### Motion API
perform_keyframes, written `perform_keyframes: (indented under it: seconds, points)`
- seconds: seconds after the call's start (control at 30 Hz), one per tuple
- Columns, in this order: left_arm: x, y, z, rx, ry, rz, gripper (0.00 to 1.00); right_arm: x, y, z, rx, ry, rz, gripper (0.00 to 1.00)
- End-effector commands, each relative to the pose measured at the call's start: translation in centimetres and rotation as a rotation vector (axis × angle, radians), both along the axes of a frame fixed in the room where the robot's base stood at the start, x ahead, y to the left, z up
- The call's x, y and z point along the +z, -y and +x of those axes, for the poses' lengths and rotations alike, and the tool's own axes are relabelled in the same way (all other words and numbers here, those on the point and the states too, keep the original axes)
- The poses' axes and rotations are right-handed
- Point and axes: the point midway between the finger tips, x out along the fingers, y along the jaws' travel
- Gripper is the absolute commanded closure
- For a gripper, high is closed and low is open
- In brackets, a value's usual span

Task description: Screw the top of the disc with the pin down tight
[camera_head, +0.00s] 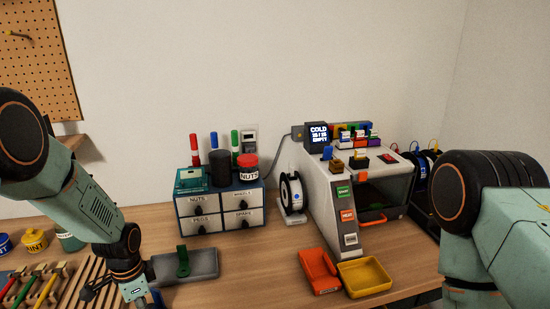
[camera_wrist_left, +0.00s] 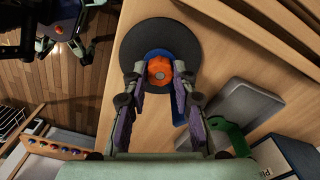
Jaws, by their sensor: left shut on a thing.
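In the left wrist view a dark round disc (camera_wrist_left: 132,46) lies flat over the wooden table. A blue part (camera_wrist_left: 153,53) sits on its middle, with an orange knob-like top (camera_wrist_left: 159,76) above it. My left gripper (camera_wrist_left: 160,70) has its two fingers on either side of the orange top, shut on it. In the head view my left gripper (camera_head: 132,290) is low at the bottom edge, and the disc is not clearly seen there. I cannot make out the pin. My right arm shows at the right, but its gripper is out of view.
A grey tray (camera_head: 205,268) with a green upright piece (camera_head: 183,262) stands beside my left gripper. Behind it is a drawer cabinet (camera_head: 219,211). The printer (camera_head: 323,200), an orange tray (camera_head: 318,270) and a yellow tray (camera_head: 366,276) are farther right. Slatted racks lie at left.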

Motion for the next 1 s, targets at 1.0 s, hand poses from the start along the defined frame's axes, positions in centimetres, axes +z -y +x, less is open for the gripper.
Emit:
perform_keyframes:
  seconds: [1.0]
  points:
    - [-0.02, 0.00, -0.01, -0.341, 0.000, 0.000, 0.62, -1.32, 0.00, 0.00, 0.000, 0.000, 0.000, 0.67]
